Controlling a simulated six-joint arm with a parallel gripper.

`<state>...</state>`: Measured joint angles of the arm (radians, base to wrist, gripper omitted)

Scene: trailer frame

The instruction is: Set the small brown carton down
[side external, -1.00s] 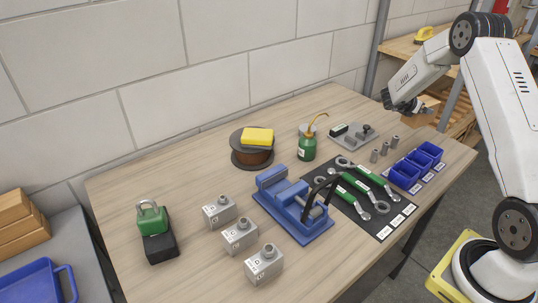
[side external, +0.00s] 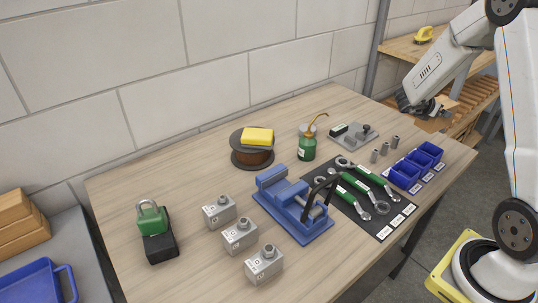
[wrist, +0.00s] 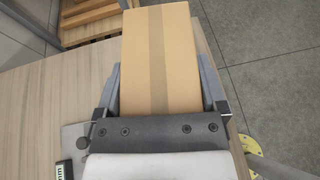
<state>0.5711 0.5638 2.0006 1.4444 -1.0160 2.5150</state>
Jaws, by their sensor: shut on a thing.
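The small brown carton (wrist: 160,50) fills the upper middle of the wrist view, with a darker tape strip down its face. My gripper (wrist: 160,82) is shut on it, one finger along each side. In the side external view my gripper (side external: 428,108) is at the right, above the table's far right end. The carton (side external: 446,102) shows there only in part, behind the fingers. It appears held clear of the tabletop, but its exact height is hard to tell.
Below are blue bins (side external: 405,175), grey cylinders (side external: 384,149) and a grey plate (side external: 352,137) with small parts. A green oil can (side external: 307,146) and a blue vise (side external: 292,205) stand farther left. A wooden shelf (side external: 400,47) is behind. Bare tabletop (side external: 340,100) lies along the wall.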

